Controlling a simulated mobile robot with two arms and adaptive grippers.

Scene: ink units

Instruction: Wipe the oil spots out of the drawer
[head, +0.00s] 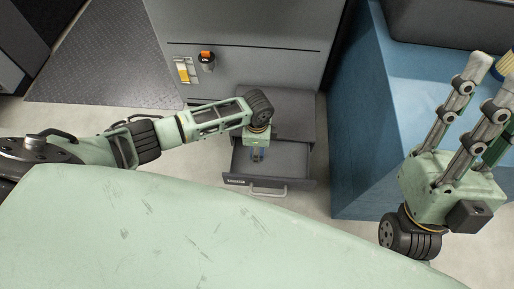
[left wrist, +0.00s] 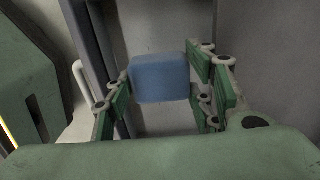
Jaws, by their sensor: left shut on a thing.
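The drawer (head: 297,183) stands pulled out low in the grey cabinet, its handle on the near side. My left gripper (head: 257,153) reaches down into it from above. It is shut on a blue sponge-like block (left wrist: 160,78), which sits between the green finger pads in the left wrist view. Whether the block touches the drawer floor I cannot tell. No oil spots can be made out; my arm hides part of the drawer. My right gripper (head: 493,82) is open and empty at the right, fingers pointing up.
The grey cabinet (head: 255,65) rises behind the drawer, with a yellow-and-white tag and an orange-topped knob (head: 206,60) on its front. A blue counter (head: 365,130) stands to the right, with a dark basin at its back. Pale floor lies between.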

